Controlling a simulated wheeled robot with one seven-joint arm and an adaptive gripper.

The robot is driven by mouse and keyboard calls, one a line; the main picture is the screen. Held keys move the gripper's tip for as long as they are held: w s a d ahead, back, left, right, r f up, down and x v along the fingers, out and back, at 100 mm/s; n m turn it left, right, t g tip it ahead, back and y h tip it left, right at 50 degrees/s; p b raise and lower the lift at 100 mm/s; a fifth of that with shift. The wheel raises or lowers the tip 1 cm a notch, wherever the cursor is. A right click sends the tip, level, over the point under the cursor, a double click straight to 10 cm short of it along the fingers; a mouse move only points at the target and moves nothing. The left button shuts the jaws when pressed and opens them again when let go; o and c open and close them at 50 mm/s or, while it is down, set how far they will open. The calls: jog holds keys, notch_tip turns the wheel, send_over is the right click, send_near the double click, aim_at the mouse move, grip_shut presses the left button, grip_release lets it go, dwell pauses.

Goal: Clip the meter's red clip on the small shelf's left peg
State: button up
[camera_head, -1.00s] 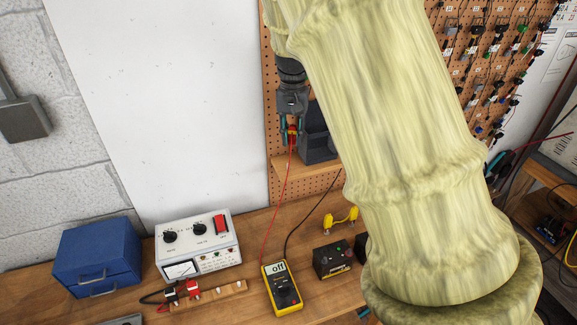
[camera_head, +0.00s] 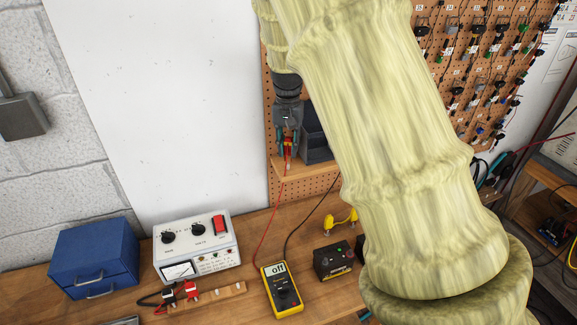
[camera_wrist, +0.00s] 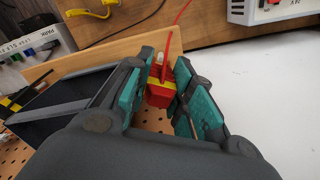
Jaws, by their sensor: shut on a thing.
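My gripper (camera_head: 287,148) is shut on the red clip (camera_wrist: 159,93), which sits between the teal finger pads in the wrist view, with a red lead rising from it in that picture. In the head view the gripper is at the left end of the small shelf (camera_head: 300,174), close to its board. A small pale thing, possibly the left peg (camera_wrist: 158,58), shows beside the clip; I cannot tell whether they touch. The yellow meter (camera_head: 282,289) lies on the bench reading "off", with red and black leads running up from it.
A dark bin (camera_head: 317,142) stands on the shelf just right of my gripper. A pegboard (camera_head: 272,150) is behind. On the bench are a blue drawer box (camera_head: 95,255), a white meter box (camera_head: 195,247), a black box (camera_head: 333,262) and a yellow lead (camera_head: 341,222).

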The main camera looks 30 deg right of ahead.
jog(key=shift+f, duration=0.2)
jog(key=shift+f+b, duration=0.4)
jog(key=shift+f, duration=0.6)
jog(key=o, duration=0.8)
jog(key=shift+o, duration=0.2)
notch_tip(320, 180, up, 3)
jog(key=shift+r+p, duration=0.1)
jog(key=shift+p, duration=1.15)
jog(key=shift+r, duration=2.7)
